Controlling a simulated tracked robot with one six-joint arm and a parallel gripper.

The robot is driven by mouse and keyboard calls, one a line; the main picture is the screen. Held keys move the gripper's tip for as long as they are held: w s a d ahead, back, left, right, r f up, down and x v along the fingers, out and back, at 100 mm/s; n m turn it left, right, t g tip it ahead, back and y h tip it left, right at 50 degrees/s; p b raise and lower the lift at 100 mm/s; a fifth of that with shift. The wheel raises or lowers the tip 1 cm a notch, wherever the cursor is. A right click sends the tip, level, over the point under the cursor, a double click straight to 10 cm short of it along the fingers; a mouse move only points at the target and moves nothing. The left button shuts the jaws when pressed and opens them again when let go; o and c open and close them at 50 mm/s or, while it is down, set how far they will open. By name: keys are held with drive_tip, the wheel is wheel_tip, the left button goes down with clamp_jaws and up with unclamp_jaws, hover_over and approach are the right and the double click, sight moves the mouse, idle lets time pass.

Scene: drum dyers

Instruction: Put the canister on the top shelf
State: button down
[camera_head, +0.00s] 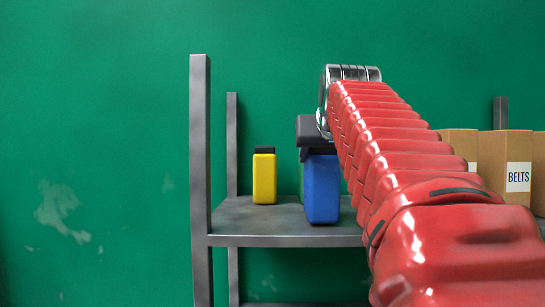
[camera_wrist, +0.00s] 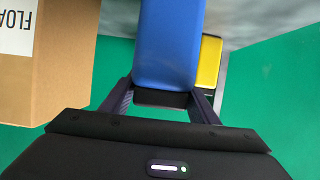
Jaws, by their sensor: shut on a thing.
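A blue canister (camera_head: 322,188) with a black cap is upright over the top shelf (camera_head: 270,241). I cannot tell whether its base touches the shelf surface. My gripper (camera_wrist: 161,98) is shut on the canister's black cap (camera_wrist: 161,98), one finger on each side, in the wrist view. The blue body (camera_wrist: 168,45) extends away from the fingers there. In the head view the dark gripper body (camera_head: 311,132) is above the canister, and the fingertips are hard to make out.
A yellow canister (camera_head: 264,178) stands left of the blue one; it also shows in the wrist view (camera_wrist: 208,62). A green thing (camera_head: 301,180) is mostly hidden behind the blue one. Cardboard boxes (camera_head: 518,176) stand at right. A grey post (camera_head: 200,180) bounds the shelf's left.

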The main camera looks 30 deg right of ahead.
drive_tip(key=shift+f, duration=0.15)
drive_tip(key=c, duration=0.7)
unclamp_jaws()
drive_tip(key=shift+f, duration=0.1)
drive_tip(key=shift+s+a+r, duration=0.2)
drive_tip(key=shift+s+r, duration=0.05)
drive_tip(key=v, duration=1.1)
drive_tip(key=shift+s+a, duration=0.1)
drive_tip(key=shift+s, duration=0.1)
